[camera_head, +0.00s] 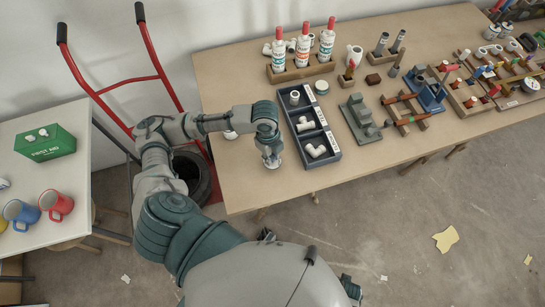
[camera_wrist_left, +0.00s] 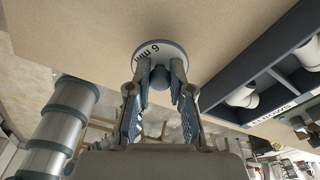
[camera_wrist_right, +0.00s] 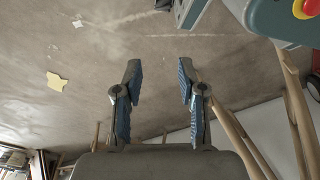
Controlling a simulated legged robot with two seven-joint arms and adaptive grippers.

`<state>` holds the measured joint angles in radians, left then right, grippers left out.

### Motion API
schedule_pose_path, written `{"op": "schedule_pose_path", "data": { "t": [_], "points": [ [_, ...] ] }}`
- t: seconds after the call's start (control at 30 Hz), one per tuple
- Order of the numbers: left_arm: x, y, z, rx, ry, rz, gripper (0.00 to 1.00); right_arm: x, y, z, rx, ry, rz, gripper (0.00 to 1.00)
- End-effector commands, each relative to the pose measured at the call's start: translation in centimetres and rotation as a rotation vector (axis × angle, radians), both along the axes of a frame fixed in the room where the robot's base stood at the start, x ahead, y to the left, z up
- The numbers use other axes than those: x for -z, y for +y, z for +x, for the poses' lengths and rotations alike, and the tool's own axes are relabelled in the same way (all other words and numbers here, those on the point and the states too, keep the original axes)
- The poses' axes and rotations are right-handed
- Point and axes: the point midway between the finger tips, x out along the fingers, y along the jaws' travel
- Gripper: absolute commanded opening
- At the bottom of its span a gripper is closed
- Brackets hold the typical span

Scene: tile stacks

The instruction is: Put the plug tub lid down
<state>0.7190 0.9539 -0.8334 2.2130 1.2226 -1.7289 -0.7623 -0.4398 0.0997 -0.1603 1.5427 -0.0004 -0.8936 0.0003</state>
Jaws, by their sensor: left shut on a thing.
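The plug tub lid (camera_wrist_left: 146,50) is a pale disc with a dark knob and "6 mm" lettering in the left wrist view. My left gripper (camera_wrist_left: 160,82) is shut on its knob. In the head view, my left gripper (camera_head: 271,157) is over the near left part of the wooden table, left of the dark compartment tray, with the lid's pale rim (camera_head: 272,165) just below it. I cannot tell whether the lid touches the table. My right gripper (camera_wrist_right: 158,80) is open and empty, with floor beyond its fingers.
The dark compartment tray (camera_head: 334,154) holds white pipe fittings, close right of my left gripper. A bottle rack (camera_head: 300,70) is at the back.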

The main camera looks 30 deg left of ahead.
Motion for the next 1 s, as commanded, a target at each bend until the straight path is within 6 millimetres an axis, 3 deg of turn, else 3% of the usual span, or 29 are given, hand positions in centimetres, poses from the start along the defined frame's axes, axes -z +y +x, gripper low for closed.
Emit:
{"op": "schedule_pose_path", "data": {
  "t": [0.13,0.4,0.7,0.73,0.83,1.0],
  "points": [
    [0.3,0.5,1.0,0.000,-0.001,0.000,0.04,-0.3,0.0,0.2,0.001,-0.002,0.001,0.40],
    [3.6,0.4,1.0,0.000,0.000,0.000,0.04,-2.3,0.1,1.3,0.003,-0.011,0.003,0.40],
    [3.7,0.5,1.0,0.000,-0.001,0.000,0.04,-2.5,0.2,1.4,0.003,-0.011,0.002,0.40],
    [3.7,0.5,1.0,0.000,-0.001,0.000,0.23,-2.4,0.2,1.3,0.003,-0.011,0.002,0.40],
    [3.8,0.5,1.0,0.000,-0.001,0.000,0.46,-2.3,0.2,1.4,0.003,-0.010,0.001,0.40],
    [3.8,0.5,1.0,0.000,-0.001,0.000,0.46,-2.3,0.2,1.4,0.003,-0.010,0.001,0.40]
  ]
}}
